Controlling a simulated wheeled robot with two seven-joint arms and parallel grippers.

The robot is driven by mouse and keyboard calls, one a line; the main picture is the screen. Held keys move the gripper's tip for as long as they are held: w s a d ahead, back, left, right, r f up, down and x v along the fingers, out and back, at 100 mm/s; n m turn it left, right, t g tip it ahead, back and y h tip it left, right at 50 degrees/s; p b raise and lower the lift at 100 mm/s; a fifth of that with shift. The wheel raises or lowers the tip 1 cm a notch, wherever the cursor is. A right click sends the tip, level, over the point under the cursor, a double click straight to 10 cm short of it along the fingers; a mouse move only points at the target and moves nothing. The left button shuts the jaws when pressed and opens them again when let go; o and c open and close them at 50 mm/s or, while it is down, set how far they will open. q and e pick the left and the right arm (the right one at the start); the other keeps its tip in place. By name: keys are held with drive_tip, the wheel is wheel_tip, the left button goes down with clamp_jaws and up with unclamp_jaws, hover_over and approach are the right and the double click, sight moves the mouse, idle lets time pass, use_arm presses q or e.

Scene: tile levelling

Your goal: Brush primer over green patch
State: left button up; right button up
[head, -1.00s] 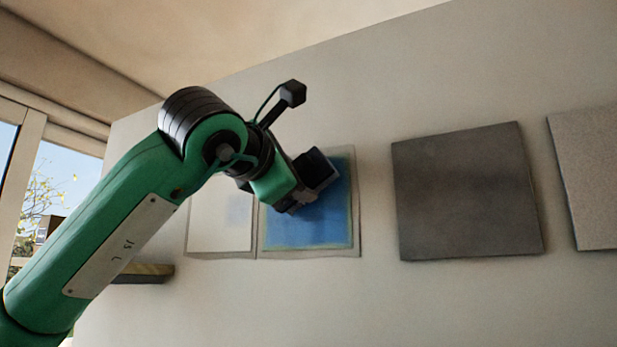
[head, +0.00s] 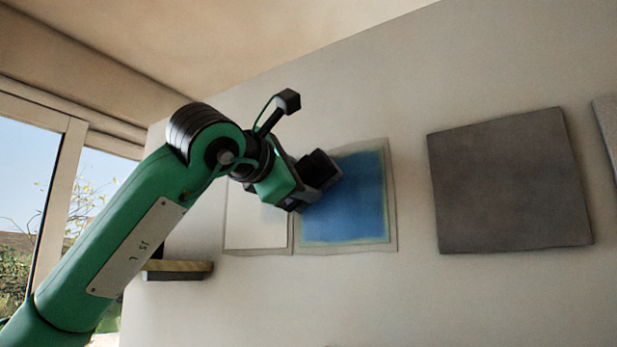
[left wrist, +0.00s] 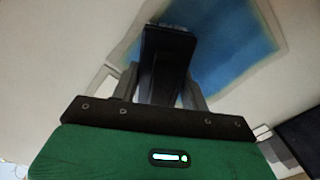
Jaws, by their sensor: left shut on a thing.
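A blue painted patch (head: 350,205) covers most of a pale panel on the wall, with a thin pale-green edge (head: 345,241) along its side and bottom. It also shows in the left wrist view (left wrist: 235,50). My left gripper (head: 302,192) is shut on a dark block-like tool (head: 320,167), probably the brush. The tool shows between the fingers in the left wrist view (left wrist: 165,60). It overlaps the patch's left part in both views; I cannot tell whether it touches. The gripper hides the patch's upper left corner. My right gripper is not in view.
A pale panel (head: 255,232) adjoins the patch on the left, partly behind my arm. A dark grey square panel (head: 510,182) hangs to the right, with a lighter one (head: 606,125) at the edge. A small shelf (head: 178,268) and a window (head: 90,185) are at left.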

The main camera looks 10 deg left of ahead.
use_arm(q)
drive_tip(key=shift+w+a, duration=0.25)
drive_tip(key=shift+a, duration=0.4)
drive_tip(key=shift+w+a, duration=0.2)
drive_tip(key=shift+a, duration=0.4)
drive_tip(key=shift+d, duration=0.1)
drive_tip(key=shift+s+f, duration=0.1)
drive_tip(key=shift+s, duration=0.1)
drive_tip(key=shift+s, duration=0.25)
drive_tip(key=shift+b+v, duration=0.95)
drive_tip(key=shift+v, duration=1.65)
